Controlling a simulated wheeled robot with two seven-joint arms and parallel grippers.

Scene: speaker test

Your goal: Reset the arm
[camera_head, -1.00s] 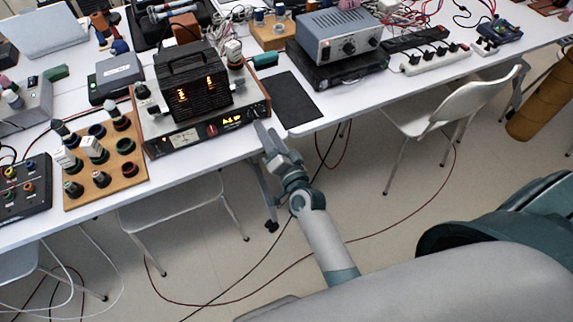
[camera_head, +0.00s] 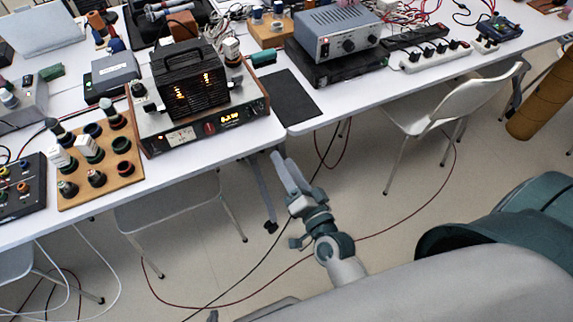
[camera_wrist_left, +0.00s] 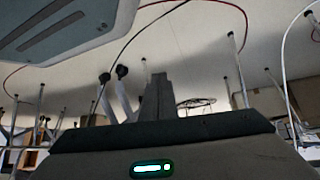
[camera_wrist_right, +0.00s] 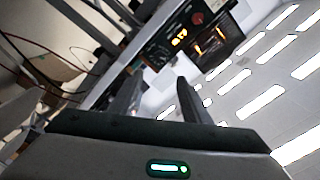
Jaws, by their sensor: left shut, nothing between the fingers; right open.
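My right gripper (camera_head: 281,157) is in the middle of the head view, off the front edge of the table, over the floor. Its two fingers are apart and empty; they also show apart in the right wrist view (camera_wrist_right: 158,76). My left gripper (camera_wrist_left: 157,78) has its fingers together, with nothing between them, in the left wrist view. Chair or table legs and floor lie beyond it.
A device with lit displays (camera_head: 205,127) stands near the front edge of the white table (camera_head: 225,147), beside a wooden block with several knobs (camera_head: 127,172). A white chair (camera_head: 450,103) stands at right. Cables run across the floor.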

